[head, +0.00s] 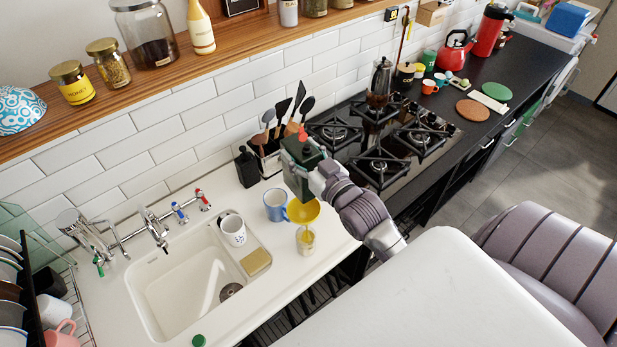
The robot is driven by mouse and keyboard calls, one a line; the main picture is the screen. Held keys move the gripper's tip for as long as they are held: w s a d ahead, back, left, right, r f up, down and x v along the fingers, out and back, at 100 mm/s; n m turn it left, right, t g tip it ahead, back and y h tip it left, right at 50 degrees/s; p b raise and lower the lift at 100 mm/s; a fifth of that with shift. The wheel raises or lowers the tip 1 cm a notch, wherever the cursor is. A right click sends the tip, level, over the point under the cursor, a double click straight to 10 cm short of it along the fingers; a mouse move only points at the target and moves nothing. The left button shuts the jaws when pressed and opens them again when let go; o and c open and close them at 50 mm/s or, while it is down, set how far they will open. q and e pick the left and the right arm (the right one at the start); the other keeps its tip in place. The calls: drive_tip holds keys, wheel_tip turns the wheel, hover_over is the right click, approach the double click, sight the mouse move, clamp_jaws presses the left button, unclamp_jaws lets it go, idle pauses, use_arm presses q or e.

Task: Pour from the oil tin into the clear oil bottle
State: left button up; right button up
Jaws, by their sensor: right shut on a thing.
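The dark green oil tin (301,168) is held above the counter beside the hob, with a red part at its top. My right gripper (322,178) is shut on the tin from its right side and partly hides it. A yellow funnel (303,211) sits below the tin, over the clear oil bottle (305,241). The bottle stands on the white counter, with something yellowish showing in it. I cannot tell whether oil is flowing. My left gripper is not in view.
A blue mug (275,205) stands close left of the funnel. A white mug (232,231) and a sponge (256,262) are by the sink (187,283). A utensil holder (270,160) stands behind the tin. The gas hob (381,145) is to the right.

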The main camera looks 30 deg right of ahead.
sight(301, 146)
drive_tip(key=shift+r, duration=0.1)
drive_tip(key=shift+d+r, duration=0.1)
drive_tip(key=shift+r, duration=1.85)
